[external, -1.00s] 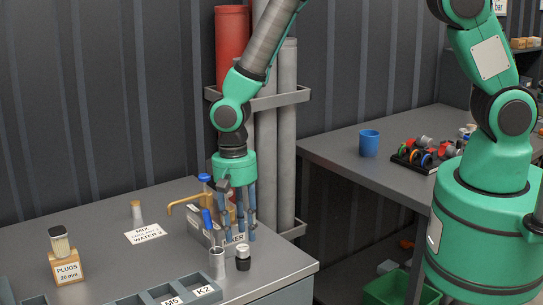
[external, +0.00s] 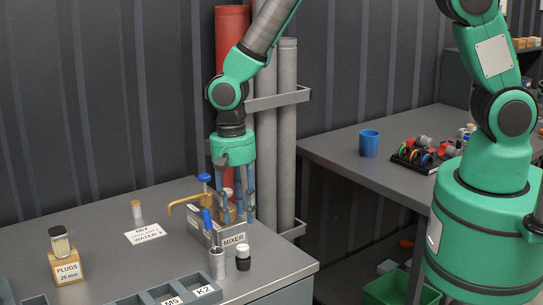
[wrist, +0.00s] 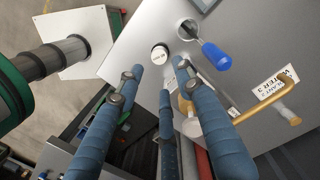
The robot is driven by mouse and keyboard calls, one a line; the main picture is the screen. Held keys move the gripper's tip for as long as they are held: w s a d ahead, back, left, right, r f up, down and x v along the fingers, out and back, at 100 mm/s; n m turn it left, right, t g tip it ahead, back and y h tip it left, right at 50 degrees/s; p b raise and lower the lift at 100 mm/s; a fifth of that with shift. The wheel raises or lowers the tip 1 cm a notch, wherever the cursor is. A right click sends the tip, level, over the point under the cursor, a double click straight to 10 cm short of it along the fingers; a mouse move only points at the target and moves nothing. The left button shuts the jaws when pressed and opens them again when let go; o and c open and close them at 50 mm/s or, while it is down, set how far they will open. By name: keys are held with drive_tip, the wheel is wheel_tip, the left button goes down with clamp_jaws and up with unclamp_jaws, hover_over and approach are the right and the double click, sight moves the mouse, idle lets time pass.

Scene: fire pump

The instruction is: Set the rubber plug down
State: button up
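My gripper (external: 237,220) points down over the right end of the grey rack marked MIXER (external: 233,241). Its blue fingers are spread, with fingertips apart in the wrist view (wrist: 158,82). A tan round piece (wrist: 187,103) shows partly behind a finger in the wrist view. I cannot tell whether either is the rubber plug, and I see no finger clearly gripping it. A box labelled PLUGS 20 mm (external: 67,268) stands at the left with a jar (external: 60,241) on it.
A blue-handled tool (external: 207,219) and a yellow tool (external: 184,205) stand at the rack. A metal tube (external: 217,263) and a black bottle with white cap (external: 243,258) stand in front. A compartment tray (external: 165,292) lies nearer. The bench middle is mostly clear.

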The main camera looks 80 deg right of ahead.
drive_tip(key=s+d+r+n+t, duration=0.1)
drive_tip(key=s+r+n, duration=0.15)
drive_tip(key=r, duration=0.55)
drive_tip(key=s+d+r+n+t, duration=0.1)
drive_tip(key=s+r, duration=0.2)
drive_tip(key=r, duration=0.6)
drive_tip(key=s+d+r+n+t, duration=0.1)
drive_tip(key=s+r, duration=0.2)
drive_tip(key=r, duration=0.5)
drive_tip(key=s+d+r+n+t, duration=0.1)
drive_tip(key=s+r+n, duration=0.2)
drive_tip(key=s+r, duration=0.4)
drive_tip(key=s+d+r+n+t, duration=0.2)
drive_tip(key=s+r, duration=0.6)
drive_tip(key=s, duration=0.7)
drive_tip(key=shift+n+h, duration=0.3)
drive_tip(key=shift+n, duration=0.15)
drive_tip(key=shift+f, duration=0.15)
wheel_tip(320, 180, down, 11)
drive_tip(key=b, duration=1.1)
drive_tip(key=shift+f+b, duration=0.15)
drive_tip(key=shift+b, duration=0.15)
